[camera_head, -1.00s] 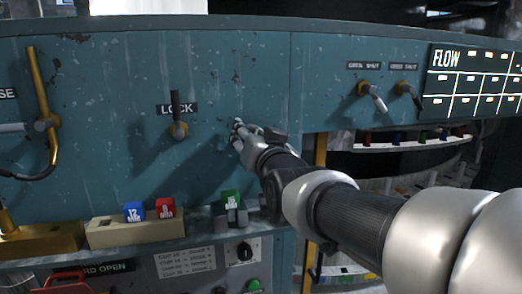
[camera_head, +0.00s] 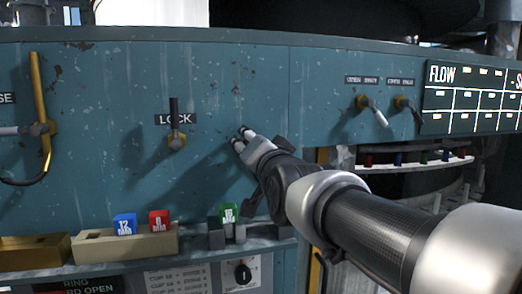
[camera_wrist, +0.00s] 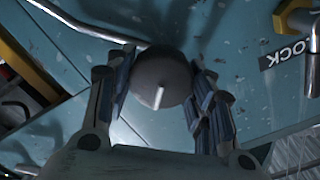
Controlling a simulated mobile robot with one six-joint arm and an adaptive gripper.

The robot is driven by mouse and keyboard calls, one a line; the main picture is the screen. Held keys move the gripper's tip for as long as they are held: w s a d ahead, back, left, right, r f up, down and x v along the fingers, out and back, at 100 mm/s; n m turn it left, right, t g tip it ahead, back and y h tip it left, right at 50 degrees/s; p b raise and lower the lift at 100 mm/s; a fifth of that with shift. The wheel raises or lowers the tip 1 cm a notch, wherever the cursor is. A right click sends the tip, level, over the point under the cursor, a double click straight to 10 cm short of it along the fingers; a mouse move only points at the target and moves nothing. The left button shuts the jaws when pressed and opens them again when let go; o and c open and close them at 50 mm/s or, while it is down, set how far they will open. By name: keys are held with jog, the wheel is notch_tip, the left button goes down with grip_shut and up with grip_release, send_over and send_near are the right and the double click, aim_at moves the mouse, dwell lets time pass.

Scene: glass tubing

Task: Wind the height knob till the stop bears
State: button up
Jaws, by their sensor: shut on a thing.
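In the wrist view, a round dark grey knob (camera_wrist: 165,72) with a pale pointer line sits between the finger pads of my gripper (camera_wrist: 168,88), one on each side. My gripper is shut on it. In the head view, my gripper (camera_head: 242,136) is at the teal panel, right of the LOCK lever, and hides the knob. A green block (camera_head: 229,211) marked with a number sits between grey jaws (camera_head: 217,236) on the ledge below. I cannot tell whether any jaw touches the block.
The LOCK lever (camera_head: 175,125) points up. Blue (camera_head: 124,224) and red (camera_head: 159,220) blocks stand in a beige rack (camera_head: 100,248) at lower left. Two small levers (camera_head: 372,108) and a FLOW board (camera_head: 470,98) are at right. A brass pipe (camera_head: 40,100) is at far left.

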jog(key=o, duration=1)
jog(key=shift+o, duration=0.2)
jog(key=v, duration=1.2)
jog(key=shift+r, duration=0.1)
